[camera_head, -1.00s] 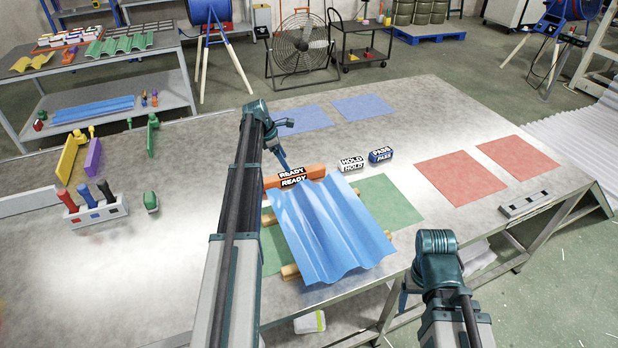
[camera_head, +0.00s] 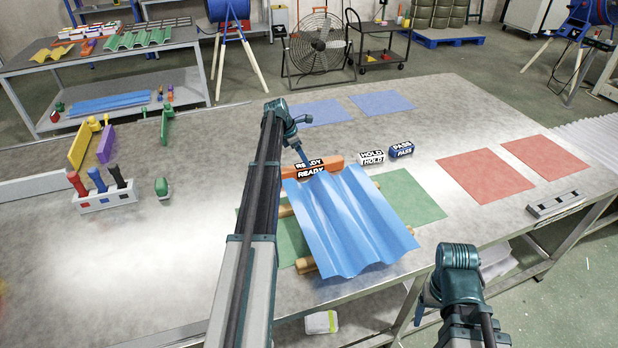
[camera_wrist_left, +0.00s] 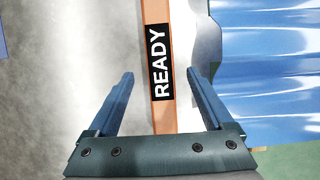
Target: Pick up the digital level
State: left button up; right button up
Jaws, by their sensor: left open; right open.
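The digital level appears to be the orange bar (camera_head: 334,161) with black READY labels, lying on the table at the far edge of the blue corrugated sheet (camera_head: 350,220). My left gripper (camera_head: 304,162) is over it, and a finger hides part of the upper label. In the left wrist view my left gripper (camera_wrist_left: 160,74) is open, with one finger on each side of the orange bar (camera_wrist_left: 157,20); nothing is gripped, and contact cannot be told. My right gripper (camera_head: 424,304) is open and empty at the table's front edge, partly hidden by its wrist.
The sheet rests on wooden strips (camera_head: 304,266) over a green mat (camera_head: 413,198). HOLD (camera_head: 371,157) and PASS (camera_head: 401,149) blocks stand right of the bar. A grey bar (camera_head: 556,204) lies far right. A marker holder (camera_head: 108,198) stands left. Table between red and blue mats is clear.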

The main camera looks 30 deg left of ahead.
pick_arm(q)
jog(key=shift+w+d+f, duration=0.2)
jog(key=shift+f, duration=0.35)
pick_arm(e)
jog(key=shift+f, duration=0.6)
pick_arm(q)
jog(key=shift+f, duration=0.1)
pick_arm(e)
jog(key=shift+f, duration=0.1)
pick_arm(q)
jog(key=b+x, duration=0.5)
jog(key=shift+f, duration=0.1)
pick_arm(e)
notch_tip(320, 180, down, 4)
jog(key=shift+f, duration=0.25)
pick_arm(q)
grip_shut()
